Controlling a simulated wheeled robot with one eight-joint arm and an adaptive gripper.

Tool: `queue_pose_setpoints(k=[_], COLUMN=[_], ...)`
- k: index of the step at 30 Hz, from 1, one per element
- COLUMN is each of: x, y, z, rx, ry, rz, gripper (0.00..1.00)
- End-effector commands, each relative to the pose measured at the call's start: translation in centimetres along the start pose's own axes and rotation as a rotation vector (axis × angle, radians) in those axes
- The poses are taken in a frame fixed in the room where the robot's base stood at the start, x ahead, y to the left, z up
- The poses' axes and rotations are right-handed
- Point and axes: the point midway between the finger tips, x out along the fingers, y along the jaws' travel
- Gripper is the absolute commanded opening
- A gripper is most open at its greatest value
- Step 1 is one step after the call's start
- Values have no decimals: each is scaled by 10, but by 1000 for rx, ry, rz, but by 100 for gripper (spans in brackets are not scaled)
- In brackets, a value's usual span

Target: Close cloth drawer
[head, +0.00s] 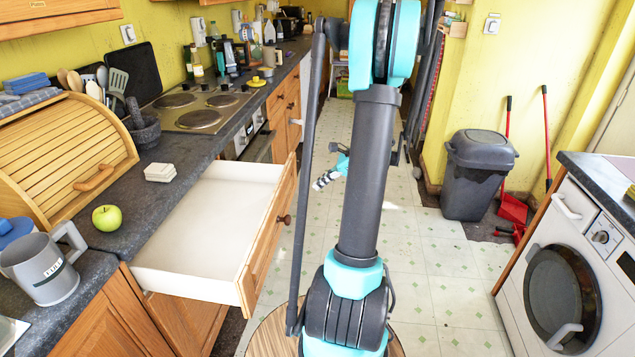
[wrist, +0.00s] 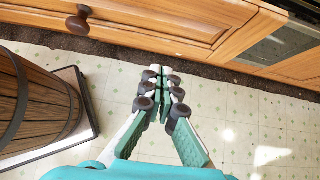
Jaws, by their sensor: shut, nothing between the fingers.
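One drawer (head: 274,240) under the left worktop stands pulled well out in the head view. It has a wooden front, a dark round knob (head: 284,219) and a white interior that looks empty. My gripper (head: 324,181) is right of the drawer front, apart from it, and partly hidden by my arm. In the wrist view my gripper (wrist: 166,75) has its fingers together with nothing between them. A wooden front (wrist: 165,25) with a dark knob (wrist: 78,20) lies ahead of the fingertips; I cannot tell whether it is the same drawer's front.
The worktop holds a green apple (head: 107,218), a grey mug (head: 42,268), a bread bin (head: 70,160) and white coasters (head: 160,172). A grey bin (head: 476,175) and a washing machine (head: 570,270) stand to the right. Tiled floor (head: 440,285) is clear between.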

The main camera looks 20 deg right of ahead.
Motion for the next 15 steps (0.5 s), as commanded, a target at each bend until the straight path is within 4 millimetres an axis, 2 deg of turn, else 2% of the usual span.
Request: queue_pose_setpoints(k=[1, 9, 15], x=[11, 64, 86], y=[0, 0, 0], z=[0, 0, 19], rx=[-3, -3, -3], ry=[0, 0, 0], rz=[3, 2, 2], gripper=[0, 0, 0])
